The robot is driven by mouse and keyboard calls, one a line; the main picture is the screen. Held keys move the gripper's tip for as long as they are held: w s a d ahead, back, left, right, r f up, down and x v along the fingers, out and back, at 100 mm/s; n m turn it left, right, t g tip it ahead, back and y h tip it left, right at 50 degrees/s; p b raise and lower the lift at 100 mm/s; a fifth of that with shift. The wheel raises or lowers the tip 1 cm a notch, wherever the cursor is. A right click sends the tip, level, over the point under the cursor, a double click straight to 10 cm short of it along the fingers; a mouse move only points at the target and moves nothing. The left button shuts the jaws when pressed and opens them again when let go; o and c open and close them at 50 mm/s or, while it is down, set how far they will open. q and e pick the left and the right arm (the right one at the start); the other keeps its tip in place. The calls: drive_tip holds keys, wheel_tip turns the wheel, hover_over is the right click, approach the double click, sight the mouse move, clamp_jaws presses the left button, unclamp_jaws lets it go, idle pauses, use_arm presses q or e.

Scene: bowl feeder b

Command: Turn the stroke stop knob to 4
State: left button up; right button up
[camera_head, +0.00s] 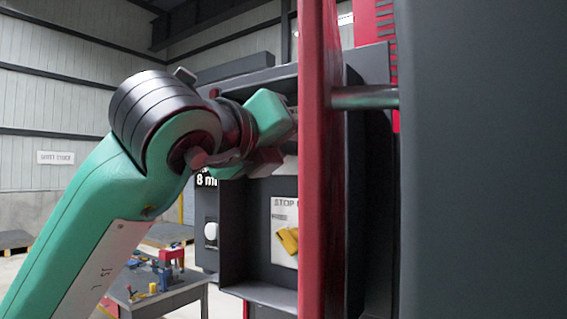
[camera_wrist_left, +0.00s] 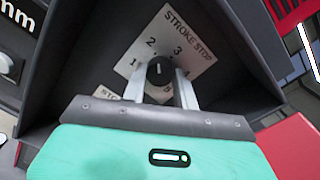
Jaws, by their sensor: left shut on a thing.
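The stroke stop knob (camera_wrist_left: 160,71) is round and black with a short white mark. It sits on a tilted white dial plate (camera_wrist_left: 192,40) lettered STROKE STOP, with 1, 2, 3 and 4 around it. The mark points up in the left wrist view, toward the gap between 2 and 3; its exact setting is hard to tell. My left gripper (camera_wrist_left: 161,91) is shut on the knob, one grey finger on each side. In the head view my left gripper (camera_head: 268,160) reaches into the dark housing; the knob is hidden there.
A red upright post (camera_head: 318,200) stands close in front of the dark housing (camera_head: 233,235), just right of my gripper. A large dark panel (camera_head: 480,160) fills the right. A workbench (camera_head: 165,295) stands lower left.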

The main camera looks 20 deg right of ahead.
use_arm(q)
drive_tip(key=m+b, duration=0.5)
drive_tip(key=b, duration=0.1)
drive_tip(key=shift+a+f+m, duration=0.1)
drive_tip(key=shift+f+m, duration=0.15)
drive_tip(key=shift+m, duration=0.15)
drive_tip(key=m+b, duration=0.3)
drive_tip(key=m, duration=0.1)
drive_tip(key=shift+w+r+m+h, duration=0.1)
drive_tip(key=shift+m+h, duration=0.2)
drive_tip(key=m+b, duration=0.1)
drive_tip(key=m, duration=0.4)
drive_tip(key=shift+r+m+g+h+b, duration=0.1)
drive_tip(key=shift+m+g+h+b, duration=0.2)
drive_tip(key=shift+m+b, duration=0.1)
drive_tip(key=m, duration=0.2)
drive_tip(key=shift+m, duration=0.4)
drive_tip(key=shift+m+g, duration=0.3)
drive_tip(key=shift+m, duration=1.3)
drive_tip(key=o, duration=1)
drive_tip(key=shift+c, duration=0.2)
